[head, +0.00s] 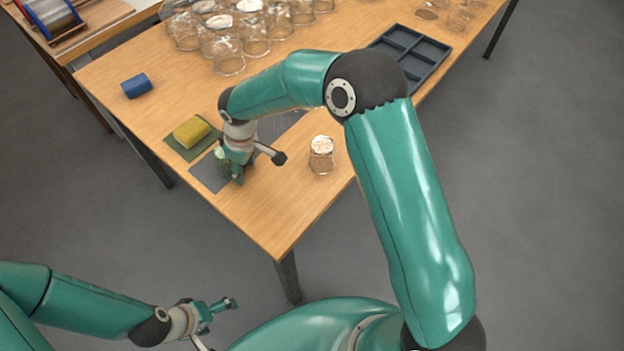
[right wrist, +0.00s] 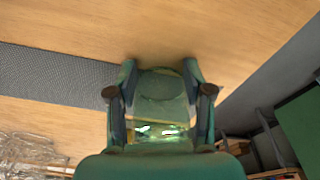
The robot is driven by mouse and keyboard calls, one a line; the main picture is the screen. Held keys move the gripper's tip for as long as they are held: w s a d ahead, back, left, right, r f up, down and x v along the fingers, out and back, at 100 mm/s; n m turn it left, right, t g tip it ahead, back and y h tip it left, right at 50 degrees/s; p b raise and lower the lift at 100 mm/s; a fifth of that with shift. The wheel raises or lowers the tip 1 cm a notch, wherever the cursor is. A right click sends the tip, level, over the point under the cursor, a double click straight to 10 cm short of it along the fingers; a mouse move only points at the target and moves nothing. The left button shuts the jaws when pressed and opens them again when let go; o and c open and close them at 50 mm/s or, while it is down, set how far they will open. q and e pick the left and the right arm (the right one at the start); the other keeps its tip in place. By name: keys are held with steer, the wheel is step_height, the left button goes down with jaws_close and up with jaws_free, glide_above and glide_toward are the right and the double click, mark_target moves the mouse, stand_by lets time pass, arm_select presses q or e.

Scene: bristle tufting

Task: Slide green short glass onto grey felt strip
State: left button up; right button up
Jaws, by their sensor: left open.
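The green short glass (right wrist: 160,88) sits between the fingers of my right gripper (right wrist: 160,75), which look closed against its sides. In the head view the glass (head: 222,161) shows as a pale green edge beside my right gripper (head: 232,172), low over the near end of the grey felt strip (head: 207,174). The strip also shows in the right wrist view (right wrist: 50,75), running left from the gripper. Whether the glass base rests on felt is hidden. My left gripper (head: 225,305) is open and empty, off the table's near side.
A yellow sponge (head: 191,131) on a green mat (head: 178,148) lies left of the strip. A clear glass with a whitish top (head: 321,155) stands to the right. A blue block (head: 136,86), several clear glasses (head: 228,55) and a dark compartment tray (head: 432,51) are farther back.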

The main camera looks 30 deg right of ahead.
steer(key=shift+w+a+p, duration=0.4)
steer(key=shift+w+a, duration=0.8)
steer(key=shift+w, duration=0.1)
steer(key=shift+s+d+r, duration=1.05)
steer(key=shift+s, duration=0.1)
step_height(320, 180, up, 12)
steer(key=p, duration=0.7)
steer(key=shift+f, duration=0.1)
steer(key=shift+s, duration=0.15)
